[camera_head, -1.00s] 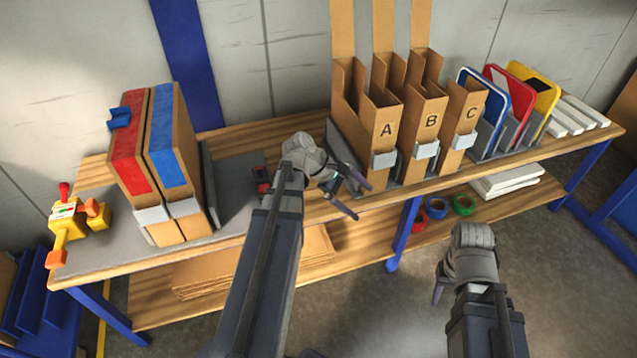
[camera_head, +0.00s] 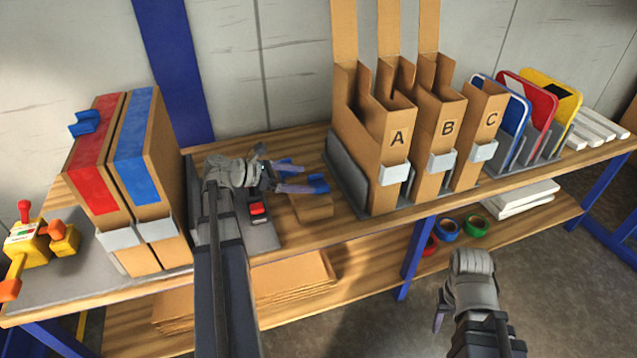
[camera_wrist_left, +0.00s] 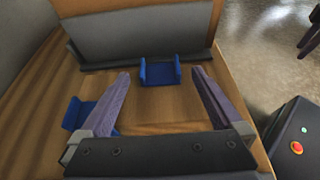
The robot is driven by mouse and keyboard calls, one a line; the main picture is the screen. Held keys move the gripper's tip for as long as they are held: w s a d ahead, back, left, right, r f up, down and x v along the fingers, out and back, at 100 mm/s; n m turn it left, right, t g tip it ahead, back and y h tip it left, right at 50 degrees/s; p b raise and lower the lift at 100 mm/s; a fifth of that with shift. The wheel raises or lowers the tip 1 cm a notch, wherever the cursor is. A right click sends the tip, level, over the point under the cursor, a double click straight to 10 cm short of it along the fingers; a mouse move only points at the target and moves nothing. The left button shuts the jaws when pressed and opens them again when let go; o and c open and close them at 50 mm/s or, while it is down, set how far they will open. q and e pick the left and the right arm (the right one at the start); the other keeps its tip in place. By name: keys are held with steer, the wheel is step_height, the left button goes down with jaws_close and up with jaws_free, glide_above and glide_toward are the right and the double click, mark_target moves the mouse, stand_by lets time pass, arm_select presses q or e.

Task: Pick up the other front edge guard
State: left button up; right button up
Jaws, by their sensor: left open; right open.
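A blue edge guard (camera_head: 319,183), a small channel-shaped piece, lies on the wooden bench top left of the lettered boxes. In the left wrist view this guard (camera_wrist_left: 160,71) is just beyond the gap between my fingertips, apart from both. A second blue guard (camera_wrist_left: 75,114) lies beside my left-hand finger in that view, partly hidden by it. A third blue guard (camera_head: 85,122) sits on top of the red-taped box. My left gripper (camera_head: 302,176) is open and empty, low over the bench. My right gripper (camera_head: 441,312) is open in front of the bench, its fingers mostly hidden.
Cardboard boxes A, B and C (camera_head: 397,140) stand in a grey rack (camera_head: 348,176). The red-taped box (camera_head: 98,170) and blue-taped box (camera_head: 140,150) stand at left, near a yellow tape dispenser (camera_head: 28,248).

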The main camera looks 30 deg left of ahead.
mark_target(323, 184)
arm_select(q)
steer(key=shift+b+x, duration=0.55)
steer(key=shift+x, duration=0.5)
steer(key=shift+w+d+f, duration=0.1)
steer(key=shift+w+f, duration=0.05)
steer(key=shift+w, duration=0.1)
steer(key=b+x, duration=0.1)
steer(key=x, duration=0.1)
steer(key=b+x, duration=0.1)
steer(key=x, duration=0.1)
steer(key=shift+w+d+f, duration=0.1)
steer(key=shift+f, duration=0.35)
steer(key=shift+w+d, duration=0.2)
steer(key=c, duration=1.2)
steer(key=shift+c, duration=0.2)
steer(key=shift+r, duration=0.1)
